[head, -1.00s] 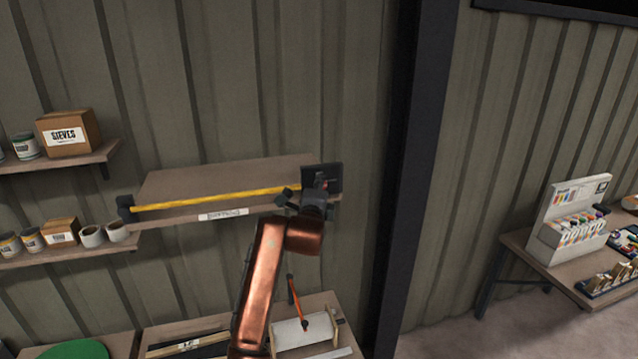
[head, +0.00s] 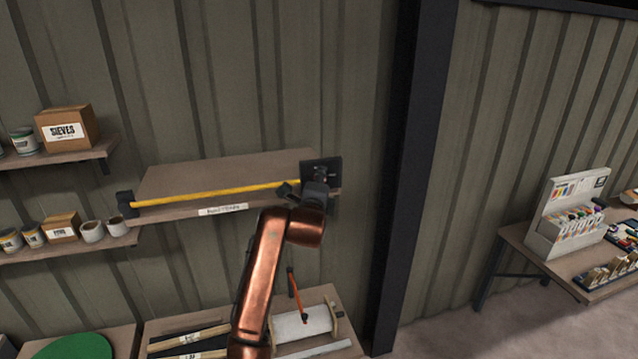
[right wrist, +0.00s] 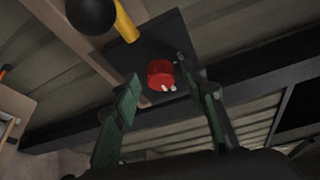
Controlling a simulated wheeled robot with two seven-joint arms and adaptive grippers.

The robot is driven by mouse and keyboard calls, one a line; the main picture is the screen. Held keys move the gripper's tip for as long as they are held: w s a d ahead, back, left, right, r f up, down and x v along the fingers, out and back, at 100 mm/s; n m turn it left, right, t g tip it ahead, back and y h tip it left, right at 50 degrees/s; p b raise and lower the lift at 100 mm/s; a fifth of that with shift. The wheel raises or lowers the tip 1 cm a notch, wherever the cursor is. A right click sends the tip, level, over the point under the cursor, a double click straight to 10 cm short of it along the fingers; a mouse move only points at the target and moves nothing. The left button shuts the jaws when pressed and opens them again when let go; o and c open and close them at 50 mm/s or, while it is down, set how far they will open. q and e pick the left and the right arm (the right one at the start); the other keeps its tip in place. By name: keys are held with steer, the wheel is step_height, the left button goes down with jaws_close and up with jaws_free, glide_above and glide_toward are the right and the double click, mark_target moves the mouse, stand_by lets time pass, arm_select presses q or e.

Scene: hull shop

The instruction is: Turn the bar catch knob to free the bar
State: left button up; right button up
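The yellow bar (head: 215,194) runs along the front of an upper shelf and ends at a black plate (head: 321,168) on the right. In the right wrist view the red catch knob (right wrist: 160,72) stands on the black plate (right wrist: 150,42), near the end of the yellow bar (right wrist: 126,22). My right gripper (right wrist: 158,78) is open, with one finger on each side of the knob and visible gaps between. In the head view my right gripper (head: 306,190) is in front of the plate and hides the knob. My left gripper is not in view.
The bar's left end meets a black bracket (head: 125,202). The shelf (head: 225,178) behind the bar is bare. Side shelves at left hold a sieves box (head: 65,130) and several pots. A lower table (head: 335,295) carries a white roll. A dark post (head: 410,170) stands right of the plate.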

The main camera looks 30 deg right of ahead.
steer(key=shift+a, duration=0.1)
steer(key=v, duration=1.2)
stand_by(0.4)
